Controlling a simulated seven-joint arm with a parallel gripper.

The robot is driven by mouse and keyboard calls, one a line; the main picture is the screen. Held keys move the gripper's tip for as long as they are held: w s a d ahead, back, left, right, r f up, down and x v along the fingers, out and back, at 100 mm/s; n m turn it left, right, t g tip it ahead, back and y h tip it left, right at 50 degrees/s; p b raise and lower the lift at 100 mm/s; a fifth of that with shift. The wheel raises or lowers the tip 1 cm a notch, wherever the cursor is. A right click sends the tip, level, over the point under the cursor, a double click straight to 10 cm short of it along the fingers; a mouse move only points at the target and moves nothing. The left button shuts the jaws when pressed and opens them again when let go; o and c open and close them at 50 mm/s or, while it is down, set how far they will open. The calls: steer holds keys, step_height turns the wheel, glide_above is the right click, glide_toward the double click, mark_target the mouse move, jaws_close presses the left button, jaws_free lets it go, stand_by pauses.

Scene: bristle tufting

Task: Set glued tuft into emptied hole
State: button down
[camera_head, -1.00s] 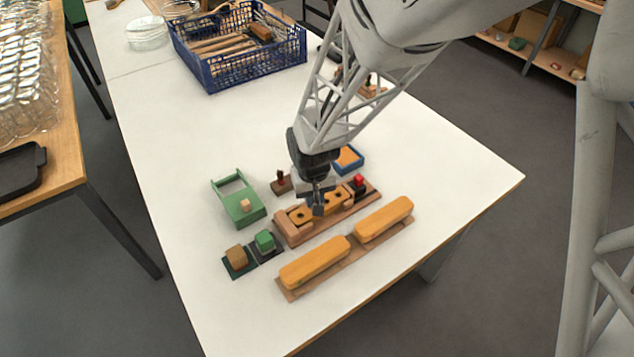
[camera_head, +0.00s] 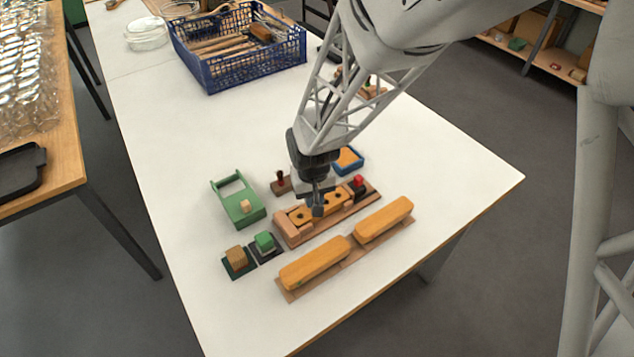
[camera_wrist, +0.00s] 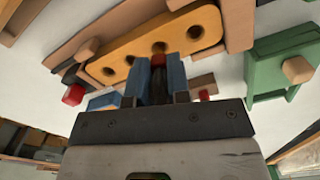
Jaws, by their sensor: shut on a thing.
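A yellow wooden block with a row of dark holes (camera_head: 302,216) sits in a brown wooden holder on the white table. It also shows across the top of the wrist view (camera_wrist: 178,36). My gripper (camera_head: 318,208) is over the middle of this block. In the wrist view my gripper's blue fingers (camera_wrist: 158,78) are shut on a small dark red-brown tuft (camera_wrist: 158,61), mostly hidden between them. The tuft's tip appears close to a middle hole; I cannot tell whether it touches or enters it. Other holes to either side look empty.
A green holder with a wooden peg (camera_head: 246,206) stands left, and two small blocks (camera_head: 265,242) on dark bases stand in front. Long yellow brush backs (camera_head: 315,262) lie nearer the front edge. A blue tray (camera_head: 348,160) and a red-topped piece (camera_head: 358,181) are behind right.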

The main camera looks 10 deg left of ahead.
steer(key=shift+f, duration=0.85)
stand_by(1.8)
steer(key=c, duration=0.6)
jaws_free()
steer(key=shift+r, duration=0.1)
steer(key=shift+r, duration=3.4)
